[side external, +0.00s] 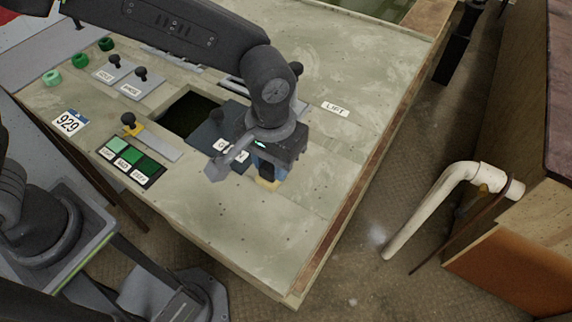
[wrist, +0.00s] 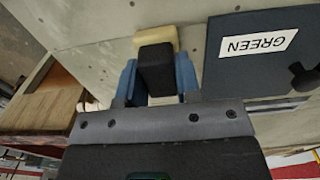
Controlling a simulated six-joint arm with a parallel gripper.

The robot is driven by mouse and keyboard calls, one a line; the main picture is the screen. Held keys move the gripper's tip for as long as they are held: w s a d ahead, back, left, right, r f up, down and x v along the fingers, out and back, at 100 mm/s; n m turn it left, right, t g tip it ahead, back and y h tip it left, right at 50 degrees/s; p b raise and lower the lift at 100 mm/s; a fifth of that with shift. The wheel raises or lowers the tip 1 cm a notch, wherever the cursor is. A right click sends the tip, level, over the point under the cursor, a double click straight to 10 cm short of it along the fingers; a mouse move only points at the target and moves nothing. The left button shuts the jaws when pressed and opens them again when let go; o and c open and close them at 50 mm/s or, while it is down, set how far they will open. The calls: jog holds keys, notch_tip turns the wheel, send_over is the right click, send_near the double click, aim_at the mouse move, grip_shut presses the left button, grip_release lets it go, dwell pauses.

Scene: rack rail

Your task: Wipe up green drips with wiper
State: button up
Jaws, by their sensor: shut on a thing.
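My gripper (side external: 266,166) is over the pale, stained worktop (side external: 245,235), right of a dark square opening. In the wrist view its blue fingers (wrist: 156,74) are shut on the wiper, a black block handle (wrist: 155,66) with a pale yellow pad (wrist: 153,36) at its far end. In the side view the yellow pad (side external: 268,184) shows just under my gripper, close to the worktop; I cannot tell whether it touches. No green drips can be made out; my arm hides part of the surface.
A dark plate with a GREEN label (wrist: 258,45) lies beside the wiper. The dark opening (side external: 190,112), green swatches (side external: 130,160), green rings (side external: 80,60) and knobbed sliders (side external: 130,80) are on the left. The front worktop is clear up to its wooden edge (side external: 330,240).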

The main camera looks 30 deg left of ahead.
jog(key=shift+a, duration=0.85)
jog(key=shift+w+a, duration=0.35)
jog(key=shift+w, duration=0.05)
jog(key=shift+w+d, duration=0.15)
jog(key=shift+d, duration=3.6)
jog(key=shift+a, duration=3.65)
notch_tip(320, 180, up, 8)
jog(key=shift+r, duration=0.1)
